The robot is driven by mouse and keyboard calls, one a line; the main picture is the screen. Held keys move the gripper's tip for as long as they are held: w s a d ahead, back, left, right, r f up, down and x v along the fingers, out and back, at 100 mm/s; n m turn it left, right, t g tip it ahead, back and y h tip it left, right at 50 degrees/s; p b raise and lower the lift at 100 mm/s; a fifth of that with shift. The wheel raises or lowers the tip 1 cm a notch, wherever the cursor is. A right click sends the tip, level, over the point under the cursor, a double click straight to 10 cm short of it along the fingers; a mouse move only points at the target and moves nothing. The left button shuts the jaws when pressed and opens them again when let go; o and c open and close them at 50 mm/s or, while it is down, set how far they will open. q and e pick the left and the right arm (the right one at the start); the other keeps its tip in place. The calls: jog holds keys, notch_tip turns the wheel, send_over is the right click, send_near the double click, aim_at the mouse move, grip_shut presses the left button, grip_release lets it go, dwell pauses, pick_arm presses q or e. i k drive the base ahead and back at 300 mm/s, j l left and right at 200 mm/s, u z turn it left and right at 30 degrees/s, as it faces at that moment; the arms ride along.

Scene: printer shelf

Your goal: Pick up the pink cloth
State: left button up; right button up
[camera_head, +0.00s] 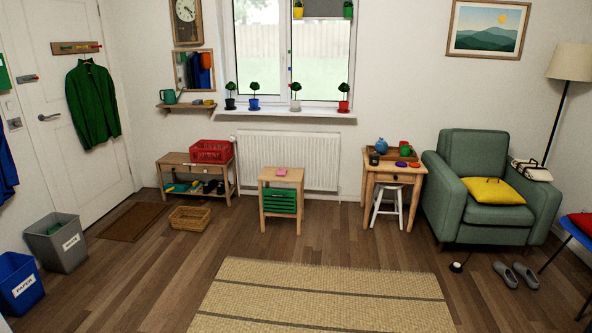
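Neither of my grippers shows in the head view.
A woven rug (320,290) lies on the floor before the stand. A wicker basket (190,218) and a shoe bench (173,166) are to its left. A wooden side table (368,185) with a white stool (377,207) and a green armchair (480,165) are to its right.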

aim_at(280, 172)
jog(key=i+j+u, duration=0.2)
jog(key=i+u, duration=0.15)
jog(key=i, duration=0.25)
jog(key=i+j+u, duration=0.1)
jog(key=i+u, duration=0.25)
jog(key=i, duration=0.25)
jog(key=i+l+u, duration=0.1)
jog(key=i+u, duration=0.25)
jog(key=i, duration=0.2)
jog(key=i+l+z, duration=0.15)
jog(key=i, duration=0.75)
jog(key=i+j+z, duration=0.2)
jog(key=i, duration=0.7)
jog(key=i+z, duration=0.15)
jog(key=i, duration=0.75)
